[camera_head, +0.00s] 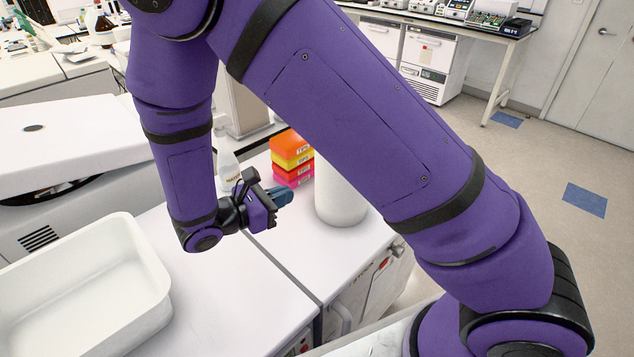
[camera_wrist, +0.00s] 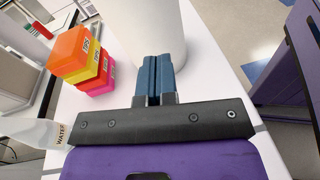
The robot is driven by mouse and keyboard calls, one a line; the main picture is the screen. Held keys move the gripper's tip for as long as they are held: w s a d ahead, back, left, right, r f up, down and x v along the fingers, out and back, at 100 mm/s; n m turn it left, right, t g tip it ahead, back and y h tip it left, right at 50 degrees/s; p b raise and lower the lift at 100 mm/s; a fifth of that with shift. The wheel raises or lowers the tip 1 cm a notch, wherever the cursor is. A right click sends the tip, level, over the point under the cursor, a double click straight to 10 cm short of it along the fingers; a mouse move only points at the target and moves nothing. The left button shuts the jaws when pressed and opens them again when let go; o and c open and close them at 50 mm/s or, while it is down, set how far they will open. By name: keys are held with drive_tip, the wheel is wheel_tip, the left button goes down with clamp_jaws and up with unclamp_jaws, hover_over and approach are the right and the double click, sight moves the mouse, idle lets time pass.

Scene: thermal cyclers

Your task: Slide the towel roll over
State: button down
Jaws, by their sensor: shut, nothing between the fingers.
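The towel roll (camera_head: 340,193) is a white upright cylinder on the white bench top, partly hidden behind my purple arm in the head view. In the wrist view the towel roll (camera_wrist: 140,32) stands straight ahead of my fingers. My gripper (camera_head: 287,194) is low over the bench, just left of the roll, with its blue fingers pointing at it. In the wrist view the fingers of my gripper (camera_wrist: 157,75) are together and empty. The fingertips overlap the roll's lower side in that view; I cannot tell whether they touch it.
A stack of orange, yellow and pink boxes (camera_head: 291,157) stands behind my gripper, left of the roll. A white bottle labelled WATER (camera_wrist: 35,133) is close by on the left. A white tray (camera_head: 150,262) sits at the front left. Bench top right of the roll (camera_wrist: 215,75) is clear.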

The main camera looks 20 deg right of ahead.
sight(324, 178)
wheel_tip(324, 178, down, 4)
drive_tip(key=a+n+t, duration=0.3)
drive_tip(key=shift+h, duration=0.3)
drive_tip(key=x, duration=1.4)
drive_tip(key=shift+d, duration=0.15)
drive_tip(key=x, duration=2.7)
drive_tip(key=shift+d, duration=0.25)
drive_tip(key=shift+s+a+f, duration=0.1)
drive_tip(key=v, duration=1.4)
